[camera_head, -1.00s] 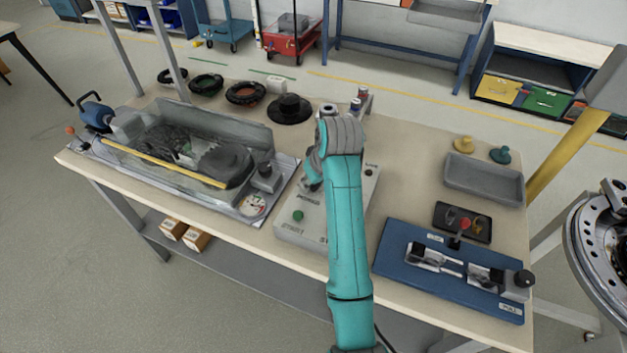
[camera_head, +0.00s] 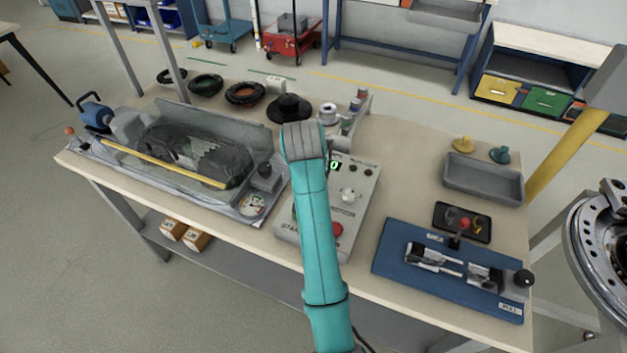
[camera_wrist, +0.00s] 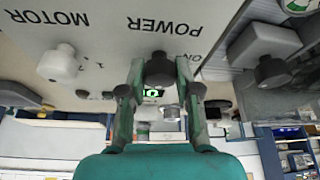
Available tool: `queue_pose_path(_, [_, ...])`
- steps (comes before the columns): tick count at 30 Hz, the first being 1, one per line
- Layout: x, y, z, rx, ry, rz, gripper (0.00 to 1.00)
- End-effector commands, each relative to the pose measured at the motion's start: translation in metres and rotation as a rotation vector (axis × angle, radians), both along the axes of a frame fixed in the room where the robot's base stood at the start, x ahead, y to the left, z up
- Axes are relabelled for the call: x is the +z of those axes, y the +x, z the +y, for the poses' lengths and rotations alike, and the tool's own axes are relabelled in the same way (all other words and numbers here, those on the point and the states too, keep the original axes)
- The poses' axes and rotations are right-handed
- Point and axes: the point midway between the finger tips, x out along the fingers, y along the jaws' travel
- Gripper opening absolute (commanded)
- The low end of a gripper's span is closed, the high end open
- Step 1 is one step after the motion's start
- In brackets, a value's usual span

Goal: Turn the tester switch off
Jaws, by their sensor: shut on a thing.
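The tester is a light grey box (camera_head: 352,222) on the workbench, with knobs, a red button and a small green display (camera_head: 334,165). In the wrist view its panel (camera_wrist: 105,18) appears upside down, with POWER and MOTOR lettering. A dark knob (camera_wrist: 159,68) sits under POWER, with ON lettering beside it. My gripper (camera_wrist: 160,78) has one finger on each side of this knob and is shut on it. The white MOTOR knob (camera_wrist: 59,65) is apart, to the left. In the head view my arm hides the gripper and the dark knob.
A clear-covered machine (camera_head: 190,150) stands close on the tester's left. A blue fixture board (camera_head: 395,255) lies to the right, with a grey tray (camera_head: 483,180) behind it. Spools and a black hat-shaped part (camera_head: 289,108) stand behind the tester.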

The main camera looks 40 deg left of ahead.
Motion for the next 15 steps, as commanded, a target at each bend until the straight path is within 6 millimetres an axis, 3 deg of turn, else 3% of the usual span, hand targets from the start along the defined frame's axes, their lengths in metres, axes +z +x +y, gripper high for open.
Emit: queue_pose_path(15, [-0.0011,-0.0004,-0.0005,-0.049,-0.002,0.002,0.0])
